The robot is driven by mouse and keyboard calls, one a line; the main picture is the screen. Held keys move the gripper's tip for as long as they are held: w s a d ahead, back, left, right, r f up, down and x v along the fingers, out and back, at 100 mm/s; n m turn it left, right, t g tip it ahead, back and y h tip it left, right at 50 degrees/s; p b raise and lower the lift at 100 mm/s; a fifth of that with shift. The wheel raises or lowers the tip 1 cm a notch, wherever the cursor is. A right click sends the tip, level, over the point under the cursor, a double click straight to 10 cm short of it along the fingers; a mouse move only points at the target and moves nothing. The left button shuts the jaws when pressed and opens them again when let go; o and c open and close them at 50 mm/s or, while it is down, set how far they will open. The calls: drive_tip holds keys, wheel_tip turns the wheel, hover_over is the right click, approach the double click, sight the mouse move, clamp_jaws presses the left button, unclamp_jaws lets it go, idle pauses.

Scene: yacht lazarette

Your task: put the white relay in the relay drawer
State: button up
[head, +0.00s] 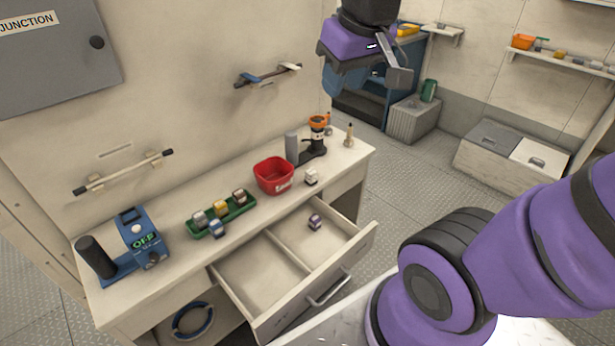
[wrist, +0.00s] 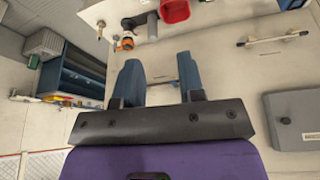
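The white relay (head: 311,177) stands on the workbench top, just right of the red bin and behind the open drawer. The relay drawer (head: 262,276) is pulled out from the bench front and has a divider. A purple-marked relay (head: 315,222) lies in its right-hand compartment; the left-hand compartment looks empty. My gripper (head: 368,78) is high above the bench's far right end, well away from the white relay. In the wrist view its two blue fingers (wrist: 158,68) are apart with nothing between them. I cannot make out the white relay in the wrist view.
A red bin (head: 272,177), a green tray (head: 225,219) of several relays and a blue-marked relay (head: 217,229) are on the bench. Wall rails (head: 267,75) stick out above.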

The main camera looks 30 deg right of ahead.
drive_tip(key=w+d+f+g, duration=0.2)
drive_tip(key=w+d+f, duration=0.1)
drive_tip(key=w+f, duration=0.8)
drive_tip(key=n+g, duration=0.2)
approach(310, 170)
drive_tip(key=shift+s+a, duration=0.1)
drive_tip(key=shift+a, duration=0.05)
drive_tip(key=shift+f, duration=5.55)
drive_tip(key=c, duration=0.6)
drive_tip(key=shift+r, duration=0.1)
